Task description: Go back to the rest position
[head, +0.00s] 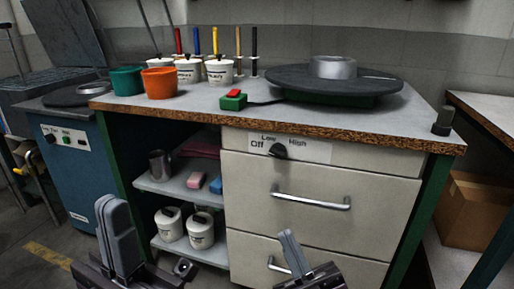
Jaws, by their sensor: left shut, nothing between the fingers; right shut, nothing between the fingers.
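My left gripper (118,238) is at the bottom left, in front of the blue cabinet and the open shelves. Its fingers are together and hold nothing. My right gripper (292,254) is at the bottom centre, in front of the lower drawer (340,258). It is shut and empty, and its body is partly cut off by the bottom edge. Both grippers are below the worktop (215,108) and look apart from the furniture.
A round dark plate with a metal ring (333,67), a green box with a red button (233,99), orange (160,83) and green (127,80) cups and several white pots stand on the worktop. A knob (278,150) and a drawer handle (312,203) stick out in front.

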